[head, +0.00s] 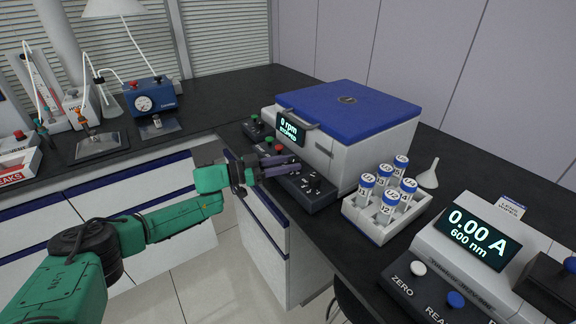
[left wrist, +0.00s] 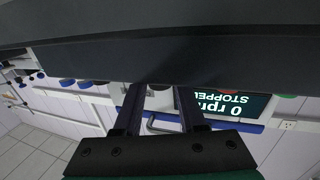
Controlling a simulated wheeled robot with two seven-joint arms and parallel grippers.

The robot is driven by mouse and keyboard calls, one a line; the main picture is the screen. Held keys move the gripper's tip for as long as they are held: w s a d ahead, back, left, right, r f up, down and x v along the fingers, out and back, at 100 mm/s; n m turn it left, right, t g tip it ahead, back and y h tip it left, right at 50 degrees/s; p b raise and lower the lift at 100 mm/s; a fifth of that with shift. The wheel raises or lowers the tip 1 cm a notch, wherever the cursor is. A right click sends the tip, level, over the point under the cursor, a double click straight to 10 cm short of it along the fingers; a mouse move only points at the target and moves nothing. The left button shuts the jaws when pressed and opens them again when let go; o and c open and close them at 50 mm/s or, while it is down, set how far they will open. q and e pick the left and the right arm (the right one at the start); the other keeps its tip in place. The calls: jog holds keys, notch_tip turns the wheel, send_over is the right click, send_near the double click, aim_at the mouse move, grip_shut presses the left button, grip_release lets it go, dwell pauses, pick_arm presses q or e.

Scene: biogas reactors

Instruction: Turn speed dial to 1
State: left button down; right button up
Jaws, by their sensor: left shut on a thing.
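The centrifuge (head: 345,130) is a white box with a blue lid. Its display (head: 290,131) reads "0 rpm STOPPED" and shows upside down in the left wrist view (left wrist: 225,105). A dark control panel (head: 312,194) with small white markings runs along its front. My left gripper (head: 290,164) reaches this panel from the left, its fingers shut on a small knob, taken to be the speed dial. The fingers hide the dial in the head view, so its setting cannot be read. In the left wrist view the fingertips (left wrist: 160,92) meet a dark surface. My right gripper is not in view.
Red and green buttons (head: 269,141) sit left of my fingers. A white rack (head: 376,226) of capped vials, a funnel (head: 429,174) and a photometer reading 0.00 A (head: 470,240) stand to the right. A blue gauge unit (head: 150,98) stands on the left bench.

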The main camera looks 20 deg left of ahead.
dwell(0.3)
pick_arm(q)
jog(key=shift+c, duration=2.4)
grip_release()
jog(key=b+v, duration=0.1)
jog(key=v, duration=1.3)
jog(key=shift+a+b, duration=0.3)
jog(key=shift+b, duration=0.05)
